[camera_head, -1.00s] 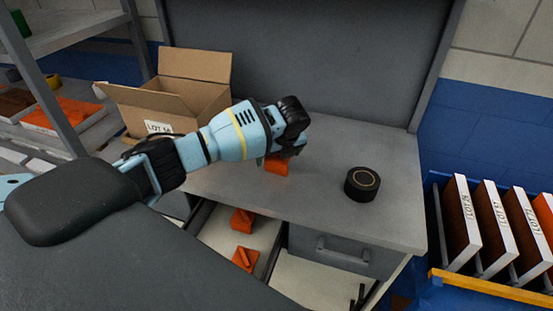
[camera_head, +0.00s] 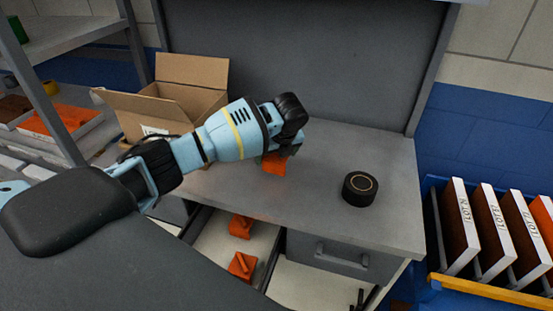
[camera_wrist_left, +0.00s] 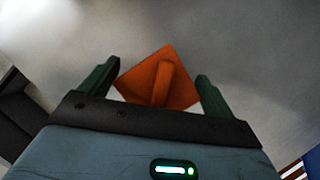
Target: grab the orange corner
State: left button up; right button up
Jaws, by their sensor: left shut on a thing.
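An orange corner (camera_head: 274,166) is at my left gripper (camera_head: 277,156), over the grey worktop. In the left wrist view the orange corner (camera_wrist_left: 160,80) lies between the two dark green fingers of the left gripper (camera_wrist_left: 158,82), with its raised rib facing the camera. The gripper is shut on it. From the head view I cannot tell whether the corner touches the worktop. Two more orange corners (camera_head: 241,226) (camera_head: 242,265) lie in the open drawer below. My right gripper is not in view.
A black round puck (camera_head: 360,189) stands on the worktop (camera_head: 330,150) to the right of the gripper. An open cardboard box (camera_head: 170,100) stands behind the arm at left. A blue rack of labelled panels (camera_head: 485,228) is at right. The worktop between gripper and puck is clear.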

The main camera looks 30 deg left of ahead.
pick_arm(q)
jog(key=shift+r, duration=0.85)
jog(key=s, duration=0.5)
jog(key=s+a, duration=0.1)
jog(key=s, duration=0.4)
jog(key=s+r, duration=0.1)
jog(key=s, duration=0.5)
jog(key=shift+a, duration=0.15)
